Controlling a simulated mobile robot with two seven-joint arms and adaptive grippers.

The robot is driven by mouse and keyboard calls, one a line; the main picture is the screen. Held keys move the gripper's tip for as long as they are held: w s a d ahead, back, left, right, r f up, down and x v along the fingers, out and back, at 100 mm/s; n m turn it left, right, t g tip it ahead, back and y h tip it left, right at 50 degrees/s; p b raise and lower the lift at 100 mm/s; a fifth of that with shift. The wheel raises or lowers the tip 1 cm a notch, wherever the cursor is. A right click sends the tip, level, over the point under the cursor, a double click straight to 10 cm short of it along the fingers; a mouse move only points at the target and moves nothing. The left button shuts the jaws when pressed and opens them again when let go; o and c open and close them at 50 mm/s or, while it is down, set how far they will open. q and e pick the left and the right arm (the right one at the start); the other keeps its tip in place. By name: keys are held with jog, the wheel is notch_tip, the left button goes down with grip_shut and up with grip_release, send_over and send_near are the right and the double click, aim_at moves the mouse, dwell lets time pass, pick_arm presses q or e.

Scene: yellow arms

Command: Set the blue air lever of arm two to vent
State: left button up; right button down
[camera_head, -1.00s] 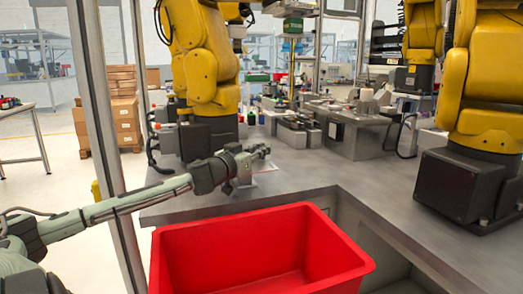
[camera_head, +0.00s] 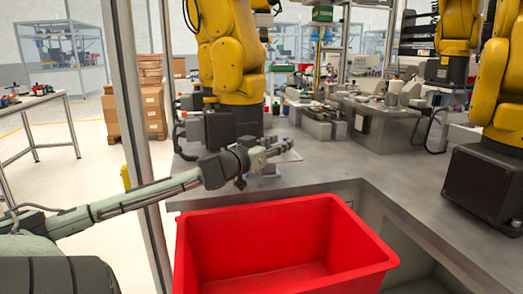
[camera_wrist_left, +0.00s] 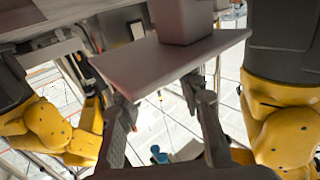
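My left gripper (camera_head: 276,151) is over the near edge of the grey bench, in front of a yellow robot arm. A pale plate (camera_head: 288,158) with a small grey block (camera_head: 267,169) is right at it, partly hidden by the gripper. In the left wrist view the left gripper's fingers (camera_wrist_left: 158,92) are apart, with the plate (camera_wrist_left: 150,68) and the block (camera_wrist_left: 183,20) at their tips; I cannot tell whether they touch. A small blue piece (camera_wrist_left: 158,154) shows between the fingers; I cannot tell whether it is the air lever. My right gripper is not in view.
A large red bin (camera_head: 285,240) stands in front of the bench (camera_head: 330,165), below and right of my left gripper. Yellow robot arms (camera_head: 232,55) stand behind and at the right (camera_head: 500,90). A metal post (camera_head: 135,120) rises at the left. The bench middle is bare.

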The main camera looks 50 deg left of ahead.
pick_arm(q)
jog(key=s+d, duration=0.1)
jog(key=s, duration=0.6)
jog(key=shift+s, duration=0.35)
jog(key=shift+d, duration=0.1)
